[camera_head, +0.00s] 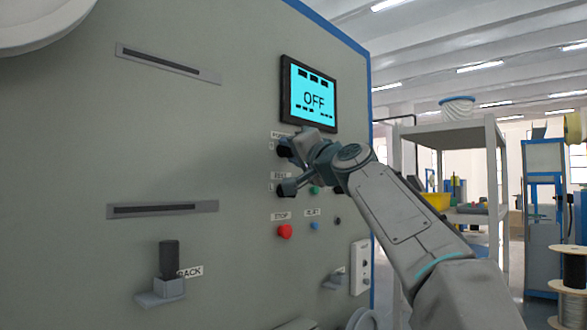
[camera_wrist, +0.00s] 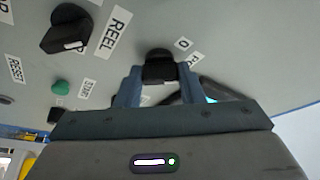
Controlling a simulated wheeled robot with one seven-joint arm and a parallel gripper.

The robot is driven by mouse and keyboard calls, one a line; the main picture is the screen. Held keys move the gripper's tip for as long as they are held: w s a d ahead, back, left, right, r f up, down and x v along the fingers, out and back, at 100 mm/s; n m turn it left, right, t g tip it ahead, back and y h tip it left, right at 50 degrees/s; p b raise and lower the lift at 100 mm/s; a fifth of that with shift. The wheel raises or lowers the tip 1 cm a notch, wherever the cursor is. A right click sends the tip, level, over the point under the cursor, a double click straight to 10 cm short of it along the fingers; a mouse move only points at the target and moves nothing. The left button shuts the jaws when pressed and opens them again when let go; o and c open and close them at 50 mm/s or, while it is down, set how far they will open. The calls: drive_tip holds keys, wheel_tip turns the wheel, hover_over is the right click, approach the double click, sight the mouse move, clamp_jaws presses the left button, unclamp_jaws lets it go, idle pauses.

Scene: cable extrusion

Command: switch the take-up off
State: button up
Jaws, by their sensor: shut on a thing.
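The panel screen (camera_head: 314,101) reads OFF in black on cyan. Below it is a black rotary knob (camera_head: 284,151), its label mostly hidden by my gripper. My gripper (camera_head: 298,148) reaches in from the right. In the wrist view my gripper (camera_wrist: 160,88) has its two fingers closed on either side of this black knob (camera_wrist: 159,66), with a partly covered label beside it. A second black knob (camera_wrist: 65,29) with a white mark stands free next to the label REEL (camera_wrist: 114,31).
A green START button (camera_wrist: 62,87) lies close to the fingers in the wrist view. A red STOP button (camera_head: 284,231) and a blue button (camera_head: 315,226) sit lower on the panel. A shelf (camera_head: 463,137) stands at right.

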drive_tip(key=shift+f+n+y+b, duration=0.15)
drive_tip(key=shift+n+y+b, duration=0.3)
drive_tip(key=shift+n, duration=0.15)
drive_tip(key=o, duration=1)
drive_tip(key=b+v, duration=0.7)
drive_tip(key=v, duration=0.6)
drive_tip(key=shift+s+d+b, duration=0.25)
drive_tip(key=shift+s+b, duration=0.05)
drive_tip(key=shift+b, duration=0.05)
